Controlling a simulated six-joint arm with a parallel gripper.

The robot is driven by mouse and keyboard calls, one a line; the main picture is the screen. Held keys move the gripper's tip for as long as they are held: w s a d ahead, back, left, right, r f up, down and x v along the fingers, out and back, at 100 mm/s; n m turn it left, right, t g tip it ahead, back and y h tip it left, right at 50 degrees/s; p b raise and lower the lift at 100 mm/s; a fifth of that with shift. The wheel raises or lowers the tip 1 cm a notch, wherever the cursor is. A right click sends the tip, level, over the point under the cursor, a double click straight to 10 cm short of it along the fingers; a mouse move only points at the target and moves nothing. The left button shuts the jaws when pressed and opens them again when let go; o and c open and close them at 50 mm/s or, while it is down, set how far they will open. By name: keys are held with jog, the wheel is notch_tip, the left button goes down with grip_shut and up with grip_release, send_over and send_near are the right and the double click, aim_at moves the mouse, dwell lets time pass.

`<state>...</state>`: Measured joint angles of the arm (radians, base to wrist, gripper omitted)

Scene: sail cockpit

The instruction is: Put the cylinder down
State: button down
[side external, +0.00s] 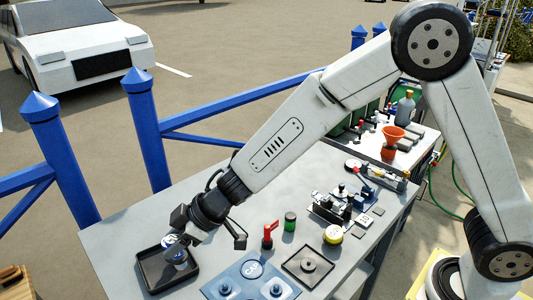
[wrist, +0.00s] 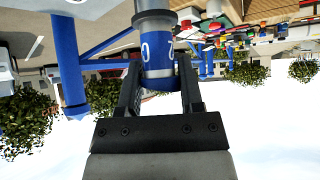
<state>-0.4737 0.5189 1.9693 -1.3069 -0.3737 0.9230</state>
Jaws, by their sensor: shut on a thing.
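My gripper (side external: 184,240) is at the left end of the grey table, shut on a cylinder (side external: 176,256). In the wrist view, the cylinder (wrist: 156,52) sits between the two dark fingers of my gripper (wrist: 160,66). It is grey with a blue band and white markings, and part of it is out of frame at the top. In the side view it is over or inside a black square tray (side external: 148,270). I cannot tell whether it touches the tray floor.
A blue plate (side external: 238,278) with round knobs and a dark square plate (side external: 322,272) lie right of the tray. The table's back left is clear.

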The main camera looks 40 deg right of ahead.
jog(key=w+a+f, duration=0.4)
jog(key=w+f, duration=0.3)
jog(key=w, duration=0.1)
jog(key=shift+a+f, duration=0.2)
jog(key=shift+w, duration=0.1)
jog(key=shift+f, duration=0.1)
jog(key=shift+w+a+f, duration=0.1)
jog(key=shift+w+f, duration=0.1)
jog(key=shift+f, duration=1.55)
jog(key=shift+f, duration=0.1)
jog(key=shift+c, duration=1.2)
grip_release()
